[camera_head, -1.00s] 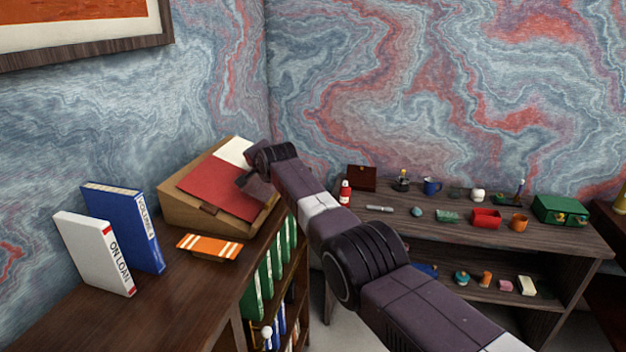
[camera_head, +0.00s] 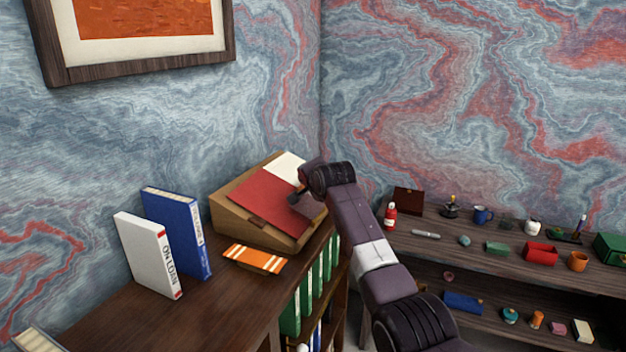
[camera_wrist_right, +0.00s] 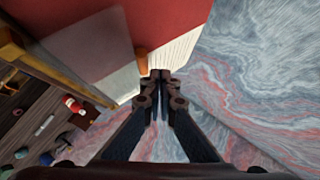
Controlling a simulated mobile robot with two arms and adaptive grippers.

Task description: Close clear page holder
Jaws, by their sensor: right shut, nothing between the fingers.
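A slanted wooden stand (camera_head: 234,213) sits on top of the dark bookcase. A red cover or folder (camera_head: 264,199) lies on its slope, with a white page (camera_head: 288,166) at the upper right. My right gripper (camera_head: 297,196) is at the stand's right side, over or beside the red cover. In the right wrist view the right gripper (camera_wrist_right: 160,76) is shut and empty, its tips near the page edge (camera_wrist_right: 177,50). A small orange-brown peg (camera_wrist_right: 141,58) shows there beside the red. I cannot clearly make out the clear page holder. My left gripper is out of view.
A white book (camera_head: 146,256) and a blue book (camera_head: 178,230) stand left of the stand. An orange striped item (camera_head: 254,259) lies in front of it. A low shelf (camera_head: 470,257) with small objects is at the right. Walls close in behind.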

